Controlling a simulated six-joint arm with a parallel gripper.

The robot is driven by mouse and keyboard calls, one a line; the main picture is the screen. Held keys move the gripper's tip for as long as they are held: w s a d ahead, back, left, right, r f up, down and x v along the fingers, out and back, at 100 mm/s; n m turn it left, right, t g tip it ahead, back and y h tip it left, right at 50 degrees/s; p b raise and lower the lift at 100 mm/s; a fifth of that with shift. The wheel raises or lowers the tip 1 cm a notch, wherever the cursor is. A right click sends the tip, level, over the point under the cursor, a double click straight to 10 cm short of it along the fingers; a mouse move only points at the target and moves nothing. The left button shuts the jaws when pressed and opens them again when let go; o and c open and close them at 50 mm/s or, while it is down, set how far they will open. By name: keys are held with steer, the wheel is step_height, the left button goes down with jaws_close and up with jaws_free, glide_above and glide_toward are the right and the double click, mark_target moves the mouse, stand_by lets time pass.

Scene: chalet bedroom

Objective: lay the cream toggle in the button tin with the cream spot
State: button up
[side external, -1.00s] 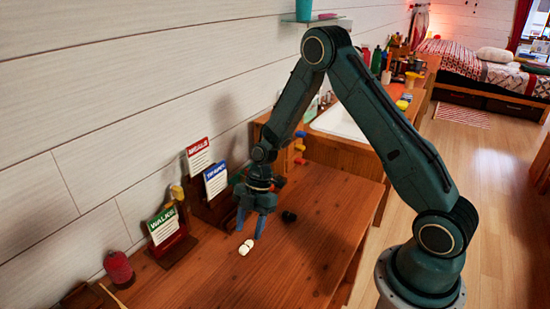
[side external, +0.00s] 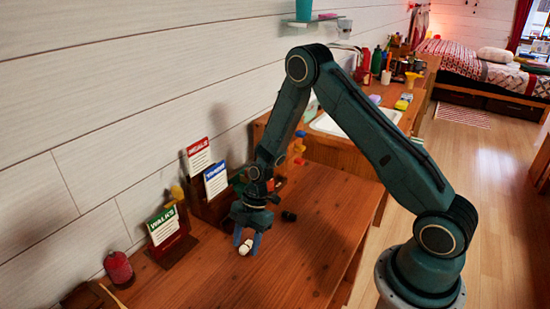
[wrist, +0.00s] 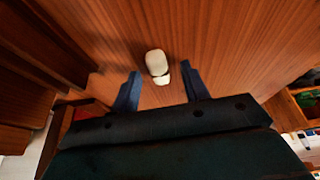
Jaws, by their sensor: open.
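The cream toggle (side external: 244,248) lies on the wooden table, a small pale piece with a narrow waist or split. In the wrist view the toggle (wrist: 156,62) lies just ahead of and partly between the two blue fingers. My gripper (side external: 247,246) is open and low over the table, with a finger to each side of the toggle. It also shows open in the wrist view (wrist: 161,70), with nothing held. I cannot make out a button tin with a cream spot in either view.
A red cylinder (side external: 118,269) stands at the table's left end. Upright cards marked Walks (side external: 162,225) and Meals (side external: 199,155) stand along the wall. A small black object (side external: 289,216) lies right of my gripper. The table's front right is clear.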

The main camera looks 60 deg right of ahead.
mark_target(243, 244)
jaws_close()
steer(key=shift+r, duration=0.2)
step_height(243, 244, up, 20)
steer(key=shift+f, duration=0.15)
stand_by(0.8)
steer(key=shift+f, duration=0.1)
stand_by(0.5)
steer(key=shift+w+d+f+m+t+h, duration=0.4)
steer(key=shift+f+m+t+h, duration=0.3)
steer(key=shift+m, duration=2.3)
steer(key=shift+w+d+f+m+t+h, duration=0.15)
steer(key=shift+w+f+m+t+h, duration=0.55)
steer(key=shift+m, duration=2.3)
steer(key=shift+w+d+f+m+t+h, duration=0.25)
steer(key=shift+f+m+t+h, duration=0.45)
steer(key=shift+m, duration=2.3)
